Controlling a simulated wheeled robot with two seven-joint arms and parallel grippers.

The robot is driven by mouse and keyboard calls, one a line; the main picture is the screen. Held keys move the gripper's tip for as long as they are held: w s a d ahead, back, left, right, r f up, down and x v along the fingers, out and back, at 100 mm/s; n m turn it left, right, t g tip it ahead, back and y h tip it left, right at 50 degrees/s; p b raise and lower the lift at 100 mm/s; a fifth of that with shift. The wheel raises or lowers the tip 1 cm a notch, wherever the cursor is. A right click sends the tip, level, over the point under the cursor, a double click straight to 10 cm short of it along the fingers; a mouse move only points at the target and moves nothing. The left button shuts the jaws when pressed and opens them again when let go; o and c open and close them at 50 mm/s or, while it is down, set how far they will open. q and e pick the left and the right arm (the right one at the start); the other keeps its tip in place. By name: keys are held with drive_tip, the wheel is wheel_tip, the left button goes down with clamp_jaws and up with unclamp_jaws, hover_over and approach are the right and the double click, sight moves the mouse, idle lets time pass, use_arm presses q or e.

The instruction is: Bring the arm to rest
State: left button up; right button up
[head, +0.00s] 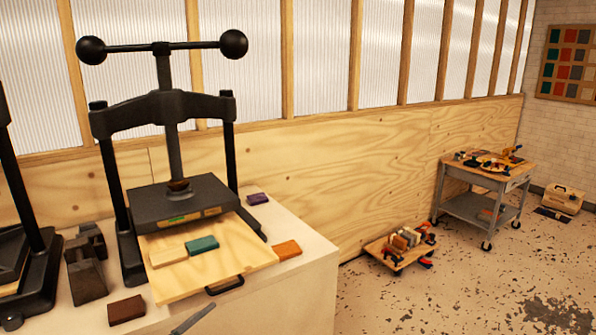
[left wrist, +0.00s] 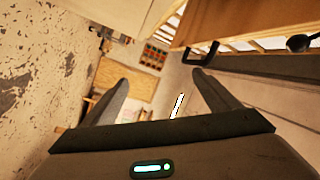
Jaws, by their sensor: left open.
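My left gripper (left wrist: 163,90) shows in the left wrist view with its two dark fingers spread wide apart and nothing between them. The black handle (left wrist: 201,53) of the press board appears beyond the right finger. In the head view a grey tapered piece (head: 192,319) shows at the bottom edge; I cannot tell whether it is a finger of mine or a tool. My right gripper is in neither view.
A black screw press (head: 185,200) stands on the white counter (head: 300,240). Its pulled-out wooden board (head: 205,280) bears a cream block (head: 168,256) and a teal block (head: 202,245). Orange (head: 286,250), purple (head: 257,198) and brown (head: 126,309) blocks lie around it. Open floor (head: 400,305) lies right.

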use_arm(q)
drive_tip(key=s+a+f+n+y, duration=0.2)
drive_tip(key=s+f+n+y, duration=0.15)
drive_tip(key=f, duration=0.55)
drive_tip(key=s+a+f+n+y, duration=0.3)
drive_tip(key=f+n, duration=0.1)
drive_tip(key=f, duration=0.6)
drive_tip(key=s+a+f+n+g+y+p, duration=0.2)
drive_tip(key=s+f+n+g+y, duration=0.2)
drive_tip(key=s+f, duration=1.25)
drive_tip(key=s+d+f+n+g, duration=0.1)
drive_tip(key=s+f+g, duration=0.2)
drive_tip(key=s, duration=1.1)
drive_tip(key=s+d+f+n+g+y, duration=0.1)
drive_tip(key=s+f+n+g, duration=0.1)
drive_tip(key=s+f, duration=0.7)
drive_tip(key=s+d+f+n+g, duration=0.1)
drive_tip(key=s+f+g, duration=0.4)
drive_tip(key=s, duration=1.4)
drive_tip(key=shift+s+f+n+y+p, duration=0.25)
drive_tip(key=shift+f+n+y+p, duration=0.15)
drive_tip(key=shift+n, duration=0.25)
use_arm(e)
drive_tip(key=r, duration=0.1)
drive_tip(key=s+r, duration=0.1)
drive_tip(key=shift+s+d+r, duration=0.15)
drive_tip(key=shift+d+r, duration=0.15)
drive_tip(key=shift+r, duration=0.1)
